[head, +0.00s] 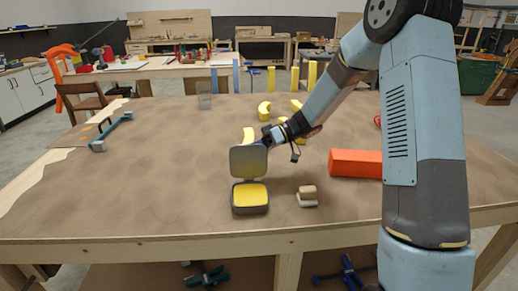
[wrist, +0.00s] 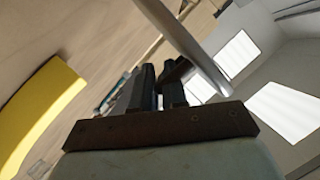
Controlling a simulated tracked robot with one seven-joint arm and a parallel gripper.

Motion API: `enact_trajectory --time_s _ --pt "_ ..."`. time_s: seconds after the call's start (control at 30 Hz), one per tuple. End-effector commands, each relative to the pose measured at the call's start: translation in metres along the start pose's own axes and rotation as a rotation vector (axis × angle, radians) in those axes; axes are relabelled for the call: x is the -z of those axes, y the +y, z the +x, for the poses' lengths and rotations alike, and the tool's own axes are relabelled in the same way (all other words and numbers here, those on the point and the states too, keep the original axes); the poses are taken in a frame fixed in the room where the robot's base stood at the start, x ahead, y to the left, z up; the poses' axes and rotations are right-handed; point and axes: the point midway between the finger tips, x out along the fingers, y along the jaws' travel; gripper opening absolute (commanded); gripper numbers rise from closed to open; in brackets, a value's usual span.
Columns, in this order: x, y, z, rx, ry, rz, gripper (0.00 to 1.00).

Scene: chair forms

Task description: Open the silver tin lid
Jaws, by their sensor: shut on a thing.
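The silver tin (head: 250,209) sits on the table with a yellow inside showing. Its lid (head: 248,161) stands upright at the tin's back edge, open. My gripper (head: 267,141) is at the lid's upper right corner, coming from behind and to the right, and is shut on the lid's edge. In the wrist view the lid's edge shows as a grey strip (wrist: 187,40) at my gripper's fingers (wrist: 161,76). The fingertips' exact contact is partly hidden in both views.
The wooden table (head: 150,190) has free room left of the tin. A small wood-topped block (head: 307,196) is just right of the tin, with an orange block (head: 355,163) farther right. Several yellow forms (head: 264,111) lie behind. A blue-grey clamp (head: 111,132) lies at the left.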

Motion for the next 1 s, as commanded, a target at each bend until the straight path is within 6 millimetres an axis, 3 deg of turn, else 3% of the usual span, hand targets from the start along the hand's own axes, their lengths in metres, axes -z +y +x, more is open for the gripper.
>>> enact_trajectory --time_s 0.1,0.4,0.43,0.53,0.83,1.0 --pt "0.002 -0.009 0.002 0.004 0.001 -0.006 0.0" --pt "0.001 -0.009 0.001 0.005 0.001 -0.005 0.0" --pt "0.001 -0.009 0.001 0.005 0.001 -0.005 0.14" --pt "0.001 -0.009 0.001 0.005 0.001 -0.005 0.23" --pt "-0.001 -0.008 -0.003 0.003 0.001 -0.002 0.23" --pt "-0.001 -0.007 -0.021 0.0 0.002 -0.002 0.23"
